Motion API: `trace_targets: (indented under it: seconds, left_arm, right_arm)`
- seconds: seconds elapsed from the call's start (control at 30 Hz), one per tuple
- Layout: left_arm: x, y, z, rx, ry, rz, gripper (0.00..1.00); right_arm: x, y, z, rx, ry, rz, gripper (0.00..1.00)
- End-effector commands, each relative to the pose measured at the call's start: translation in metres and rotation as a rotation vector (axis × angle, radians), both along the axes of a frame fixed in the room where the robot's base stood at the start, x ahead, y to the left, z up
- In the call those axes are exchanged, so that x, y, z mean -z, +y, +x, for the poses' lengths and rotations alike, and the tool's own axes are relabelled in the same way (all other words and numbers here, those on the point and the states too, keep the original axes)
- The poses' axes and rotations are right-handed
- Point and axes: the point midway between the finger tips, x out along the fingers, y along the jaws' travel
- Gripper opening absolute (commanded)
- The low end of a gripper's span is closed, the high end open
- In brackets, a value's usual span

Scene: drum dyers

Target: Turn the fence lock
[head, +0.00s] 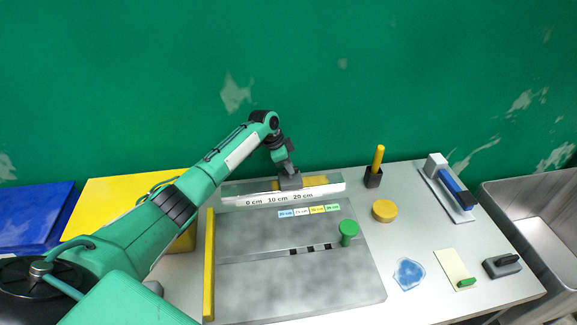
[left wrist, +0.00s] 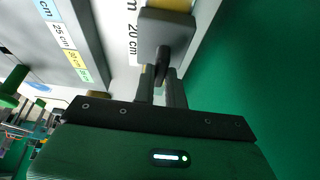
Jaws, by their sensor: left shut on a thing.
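The fence lock shows in the left wrist view as a dark grey block (left wrist: 165,30) with a short black lever (left wrist: 162,62). In the head view the grey block (head: 290,183) sits at the ruler rail along the back of the grey board. My left gripper (head: 286,170) reaches down onto it from above. In the left wrist view its two fingers (left wrist: 161,88) are shut on the lever, which stands between them. The fingers hide part of the lever in the head view. My right gripper is in neither view.
The rail carries a ruler (head: 262,199) marked 0, 10 and 20 cm. A green knob (head: 348,229) stands on the grey board (head: 290,282). A black holder (head: 373,179) with a yellow handle and a yellow disc (head: 384,211) stand to the right. A green wall rises close behind.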

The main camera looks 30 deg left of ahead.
Motion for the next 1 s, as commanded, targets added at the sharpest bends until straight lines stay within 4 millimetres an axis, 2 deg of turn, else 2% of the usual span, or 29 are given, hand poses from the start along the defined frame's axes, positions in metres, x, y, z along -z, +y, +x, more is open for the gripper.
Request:
trace_targets:
  seconds: [0.13,0.17,0.27,0.67,0.77,1.0]
  left_arm:
    - [0.000,0.000,0.000,0.001,-0.001,0.001,0.00]
    - [0.000,0.000,0.000,0.001,-0.001,0.001,0.14]
    - [0.000,0.000,0.000,0.000,-0.001,0.001,0.34]
    - [-0.006,0.003,-0.001,-0.001,-0.002,0.000,0.35]
    - [-0.019,0.008,-0.004,-0.001,-0.004,0.002,0.35]
    - [-0.069,0.025,-0.017,-0.001,-0.005,0.002,0.35]
  right_arm:
    - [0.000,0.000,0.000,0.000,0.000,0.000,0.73]
    - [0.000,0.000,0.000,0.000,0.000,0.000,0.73]
    - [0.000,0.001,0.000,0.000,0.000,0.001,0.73]
    - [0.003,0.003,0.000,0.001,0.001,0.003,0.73]
    - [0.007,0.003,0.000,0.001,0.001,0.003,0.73]
    - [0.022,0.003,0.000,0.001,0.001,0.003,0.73]
